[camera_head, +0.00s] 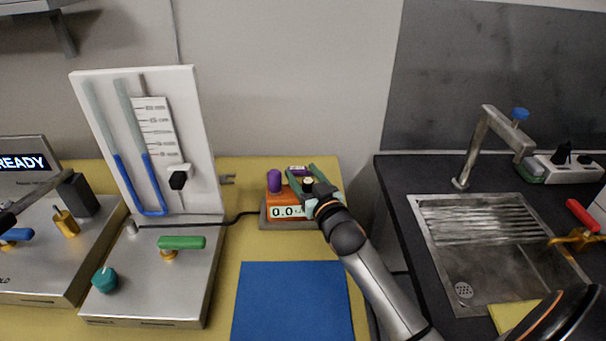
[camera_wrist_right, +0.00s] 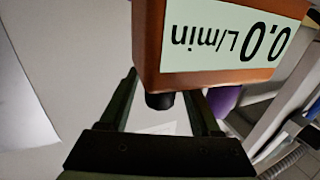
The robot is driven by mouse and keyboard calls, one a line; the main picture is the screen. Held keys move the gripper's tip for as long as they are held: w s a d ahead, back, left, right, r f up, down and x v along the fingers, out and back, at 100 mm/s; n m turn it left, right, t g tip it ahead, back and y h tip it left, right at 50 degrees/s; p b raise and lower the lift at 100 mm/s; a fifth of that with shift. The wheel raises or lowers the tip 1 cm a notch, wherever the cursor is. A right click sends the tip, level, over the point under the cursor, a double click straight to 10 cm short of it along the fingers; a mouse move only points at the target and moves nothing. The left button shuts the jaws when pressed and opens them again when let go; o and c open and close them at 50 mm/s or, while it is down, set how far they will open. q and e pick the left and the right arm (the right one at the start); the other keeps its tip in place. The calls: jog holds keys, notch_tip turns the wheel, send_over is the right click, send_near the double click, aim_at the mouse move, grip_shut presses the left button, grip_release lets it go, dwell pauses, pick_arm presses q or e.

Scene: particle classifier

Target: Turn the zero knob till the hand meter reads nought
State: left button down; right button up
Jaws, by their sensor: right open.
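The hand meter (camera_head: 290,198) is an orange box on a grey stand on the yellow bench. Its pale display reads 0.0 L/min, upright in the head view and upside down in the right wrist view (camera_wrist_right: 225,35). A dark round knob (camera_wrist_right: 160,100) sticks out of the meter's body, perhaps the zero knob. My right gripper (camera_head: 308,183) is open at the meter, its green fingers on either side of the knob.
A purple cap (camera_head: 274,181) stands at the meter's left. A black cable runs left to the steel base (camera_head: 190,270) with a green lever (camera_head: 181,242) and U-tube panel (camera_head: 140,120). A blue mat (camera_head: 292,302) lies clear in front. A sink (camera_head: 495,245) is at right.

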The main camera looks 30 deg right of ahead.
jog(key=shift+w, duration=0.25)
grip_shut()
dwell(0.4)
